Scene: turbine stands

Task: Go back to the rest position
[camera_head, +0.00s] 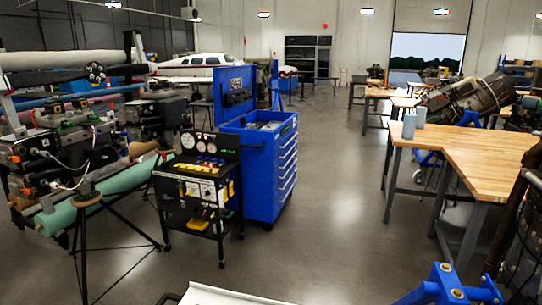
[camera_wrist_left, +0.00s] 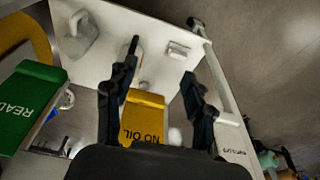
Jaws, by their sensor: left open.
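My left gripper (camera_wrist_left: 160,64) shows in the left wrist view. Its two dark fingers are spread apart, and no object is gripped between them. A yellow tag (camera_wrist_left: 143,113) with the words "NO OIL" lies beyond and between the fingers. A green tag (camera_wrist_left: 30,103) with partly visible lettering lies to the left. Both tags are by a white tray (camera_wrist_left: 105,38) that carries small pale items. Neither gripper shows in the head view, and my right gripper is in neither view.
A white surface edge (camera_head: 225,294) shows at the bottom of the head view. A black gauge cart (camera_head: 200,180) and a blue tool cabinet (camera_head: 262,155) stand ahead. A wooden workbench (camera_head: 480,150) stands right, and a blue stand part (camera_head: 450,285) is near. Open floor (camera_head: 330,180) lies between.

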